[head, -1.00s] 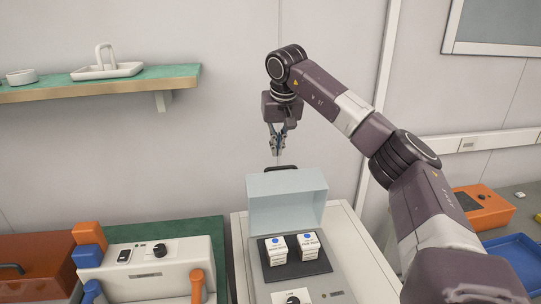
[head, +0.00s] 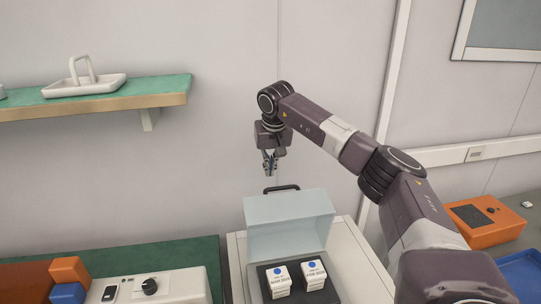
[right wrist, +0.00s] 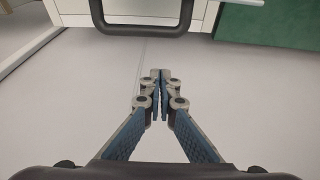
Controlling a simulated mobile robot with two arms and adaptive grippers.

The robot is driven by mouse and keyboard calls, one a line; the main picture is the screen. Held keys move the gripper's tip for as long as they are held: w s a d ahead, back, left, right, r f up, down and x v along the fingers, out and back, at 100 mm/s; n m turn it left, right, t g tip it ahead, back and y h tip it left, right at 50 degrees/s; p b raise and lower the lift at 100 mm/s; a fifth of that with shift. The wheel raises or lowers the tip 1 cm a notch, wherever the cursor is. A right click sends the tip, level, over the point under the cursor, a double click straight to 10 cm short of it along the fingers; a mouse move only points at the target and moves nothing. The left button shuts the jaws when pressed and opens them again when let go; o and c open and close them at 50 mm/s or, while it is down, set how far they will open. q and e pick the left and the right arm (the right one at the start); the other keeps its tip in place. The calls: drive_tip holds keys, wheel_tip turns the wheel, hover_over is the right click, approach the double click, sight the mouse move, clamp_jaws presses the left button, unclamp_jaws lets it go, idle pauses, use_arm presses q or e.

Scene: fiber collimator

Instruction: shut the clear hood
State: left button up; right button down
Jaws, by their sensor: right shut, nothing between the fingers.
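The clear hood (head: 288,222) stands raised at the back of a pale device (head: 338,254) in the head view, open toward me. Its dark handle (head: 281,188) is at the hood's top edge; a dark handle bar (right wrist: 145,27) also shows at the top of the right wrist view. Two white boxes with blue dots, a left one (head: 278,283) and a right one (head: 315,278), sit on the dark bed below the hood. My right gripper (head: 270,173) is shut and empty, pointing down just above and left of the handle, apart from it. Its closed fingertips (right wrist: 160,75) show in the right wrist view. My left gripper is out of view.
A shelf (head: 120,106) with a white tray (head: 85,85) is on the wall at left. A white control box (head: 175,287) and orange and blue blocks are at lower left. An orange box (head: 485,222) and blue tray (head: 525,270) are at right.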

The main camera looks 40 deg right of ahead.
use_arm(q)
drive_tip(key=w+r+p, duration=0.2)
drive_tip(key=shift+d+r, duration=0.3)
use_arm(e)
drive_tip(key=shift+s+a+f, duration=0.4)
drive_tip(key=shift+s+f, duration=0.2)
drive_tip(key=shift+s, duration=0.05)
drive_tip(key=shift+s+a+f, duration=0.35)
drive_tip(key=shift+s+f, duration=0.2)
drive_tip(key=shift+s, duration=0.05)
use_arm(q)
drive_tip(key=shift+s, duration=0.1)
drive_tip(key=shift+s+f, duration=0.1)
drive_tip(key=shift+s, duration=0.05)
